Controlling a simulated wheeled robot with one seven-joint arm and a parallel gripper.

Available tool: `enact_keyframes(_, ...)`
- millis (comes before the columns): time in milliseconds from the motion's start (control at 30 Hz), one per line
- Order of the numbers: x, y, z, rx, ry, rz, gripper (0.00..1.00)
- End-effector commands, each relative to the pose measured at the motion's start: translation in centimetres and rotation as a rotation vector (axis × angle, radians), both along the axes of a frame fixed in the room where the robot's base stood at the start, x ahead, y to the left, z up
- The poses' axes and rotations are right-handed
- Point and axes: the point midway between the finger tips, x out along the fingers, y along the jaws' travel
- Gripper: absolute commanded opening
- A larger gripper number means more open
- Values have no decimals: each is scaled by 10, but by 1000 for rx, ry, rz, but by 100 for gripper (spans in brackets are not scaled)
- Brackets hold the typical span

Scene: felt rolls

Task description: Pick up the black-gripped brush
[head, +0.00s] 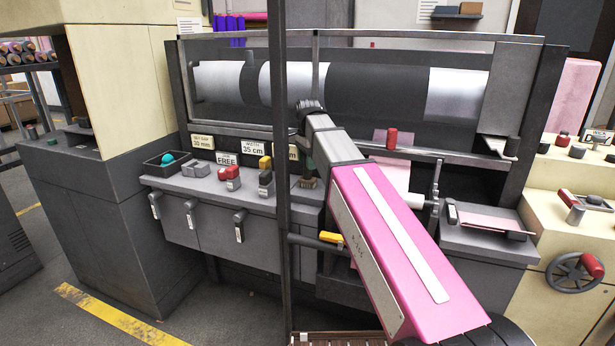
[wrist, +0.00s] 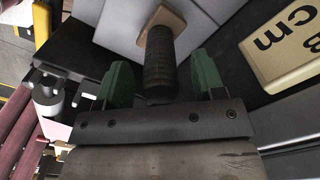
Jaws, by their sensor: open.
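The black-gripped brush shows in the wrist view as a ribbed black handle (wrist: 158,62) with a tan wooden piece at its far end. In the head view its brownish lower part (head: 308,183) shows low beside the dark post, on the grey counter. My gripper (wrist: 162,78) has two green fingers, open, one on each side of the black handle. I see gaps between the handle and both fingers. In the head view my gripper (head: 304,164) is over the counter and partly hidden by the post and my arm.
The counter holds a red-topped block (head: 232,174), a yellow-topped one (head: 265,172), grey blocks (head: 196,169) and a black tray (head: 172,163) with a teal ball. A dark vertical post (head: 282,240) stands in front. A "cm" sign (wrist: 285,42) is close by my gripper. Rollers lie behind.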

Motion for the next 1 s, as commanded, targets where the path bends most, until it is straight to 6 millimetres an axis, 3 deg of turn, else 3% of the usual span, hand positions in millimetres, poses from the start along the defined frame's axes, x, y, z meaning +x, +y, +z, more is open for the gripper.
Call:
enact_keyframes(100,0,0,-9,0,1,0,63)
enact_keyframes(300,0,0,-10,0,0,0,63)
enact_keyframes(367,0,0,-9,0,0,0,46)
enact_keyframes(467,0,0,-9,0,0,0,14)
enact_keyframes(500,0,0,-9,0,0,0,9)
enact_keyframes(833,0,0,-7,0,0,0,9)
enact_keyframes(1000,1,0,12,1,-2,0,9)
